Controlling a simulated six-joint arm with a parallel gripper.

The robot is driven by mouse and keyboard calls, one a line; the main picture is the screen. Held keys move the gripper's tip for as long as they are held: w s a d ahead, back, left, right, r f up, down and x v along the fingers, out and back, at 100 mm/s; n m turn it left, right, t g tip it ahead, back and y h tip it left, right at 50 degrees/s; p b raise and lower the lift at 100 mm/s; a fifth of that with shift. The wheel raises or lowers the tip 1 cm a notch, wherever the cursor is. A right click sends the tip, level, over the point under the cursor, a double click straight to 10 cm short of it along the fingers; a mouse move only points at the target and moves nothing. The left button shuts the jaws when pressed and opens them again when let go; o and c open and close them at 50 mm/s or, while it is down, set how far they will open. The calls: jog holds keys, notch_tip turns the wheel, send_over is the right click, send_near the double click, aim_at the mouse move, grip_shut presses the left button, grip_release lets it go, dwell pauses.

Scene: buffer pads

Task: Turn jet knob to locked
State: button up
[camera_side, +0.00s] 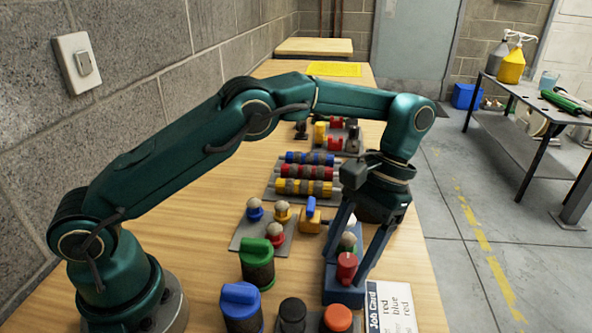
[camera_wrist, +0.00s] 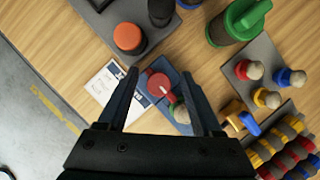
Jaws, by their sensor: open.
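A black round-topped cylinder (camera_side: 292,312) stands at the near edge of the bench in the side view and shows partly cut off at the top of the wrist view (camera_wrist: 160,12). I take it for the jet knob; no locked mark is legible on it. My gripper (camera_side: 347,264) is open and points down, apart from the black cylinder and to its right in the side view. Its fingers straddle a blue base (camera_side: 345,293) with a red knob (camera_side: 347,262) on it; the red knob also shows between the fingertips in the wrist view (camera_wrist: 160,84).
An orange-topped cylinder (camera_side: 338,318) stands beside the black one. Blue-topped (camera_side: 240,298) and green-topped (camera_side: 256,258) knobs are to the left. A job card (camera_side: 392,308) lies at right. Ball-topped pegs (camera_side: 283,210) and coloured rollers (camera_side: 303,187) are farther back.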

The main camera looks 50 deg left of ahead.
notch_tip(320, 180, up, 2)
jog(key=shift+r, duration=0.15)
jog(key=a+r, duration=0.7)
jog(key=a, duration=0.4)
jog(key=shift+s+a, duration=0.35)
jog(key=shift+s, duration=0.1)
